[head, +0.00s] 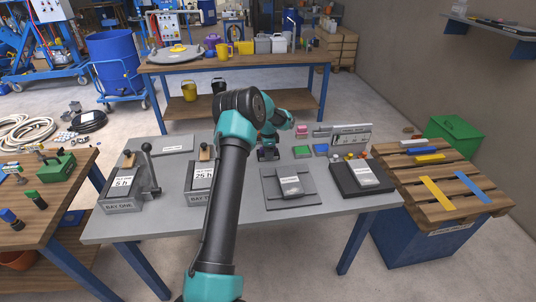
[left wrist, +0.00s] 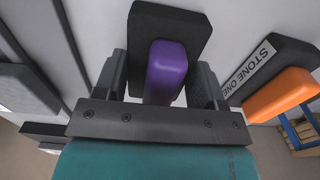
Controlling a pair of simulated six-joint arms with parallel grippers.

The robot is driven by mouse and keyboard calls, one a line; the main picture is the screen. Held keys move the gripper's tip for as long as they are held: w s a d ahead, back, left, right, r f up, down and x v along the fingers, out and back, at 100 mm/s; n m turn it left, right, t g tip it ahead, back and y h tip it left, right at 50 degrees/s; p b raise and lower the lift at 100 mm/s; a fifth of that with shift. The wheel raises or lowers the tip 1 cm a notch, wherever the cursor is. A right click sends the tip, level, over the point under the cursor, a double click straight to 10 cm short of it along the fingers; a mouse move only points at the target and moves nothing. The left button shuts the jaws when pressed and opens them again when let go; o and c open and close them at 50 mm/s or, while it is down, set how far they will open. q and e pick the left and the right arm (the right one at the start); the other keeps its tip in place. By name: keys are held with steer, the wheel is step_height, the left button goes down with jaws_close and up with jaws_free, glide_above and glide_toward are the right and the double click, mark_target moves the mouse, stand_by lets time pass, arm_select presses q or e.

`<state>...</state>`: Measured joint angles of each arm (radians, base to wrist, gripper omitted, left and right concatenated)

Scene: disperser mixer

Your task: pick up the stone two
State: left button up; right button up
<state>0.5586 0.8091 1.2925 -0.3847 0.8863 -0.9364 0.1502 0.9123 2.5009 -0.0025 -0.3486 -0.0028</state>
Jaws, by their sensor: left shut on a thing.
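My left gripper (head: 268,154) is low over the back of the grey table in the head view. In the left wrist view, its two dark fingers (left wrist: 165,85) are shut on a purple block (left wrist: 166,72). The block has rounded edges, and a dark pad (left wrist: 160,22) lies behind it. I cannot tell whether the block still touches the pad. A label reading "STONE ONE" (left wrist: 249,71) lies to the right, beside an orange block (left wrist: 281,96) at another dark pad. No label for the purple block is readable. The head view does not show this block. My right gripper is not in view.
The grey table (head: 150,222) holds two labelled bays at left, a grey plate (head: 274,199) and a dark tray (head: 345,187) at right. A rack (head: 350,134) stands behind.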

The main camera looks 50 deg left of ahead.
arm_select(q)
steer(key=c, duration=0.4)
steer(key=shift+r, duration=0.1)
step_height(320, 180, up, 10)
steer(key=shift+f, duration=0.1)
stand_by(0.4)
steer(key=o, duration=0.6)
steer(key=shift+c, duration=0.2)
steer(key=c, duration=0.4)
steer(key=shift+o, duration=0.2)
steer(key=shift+d, duration=0.15)
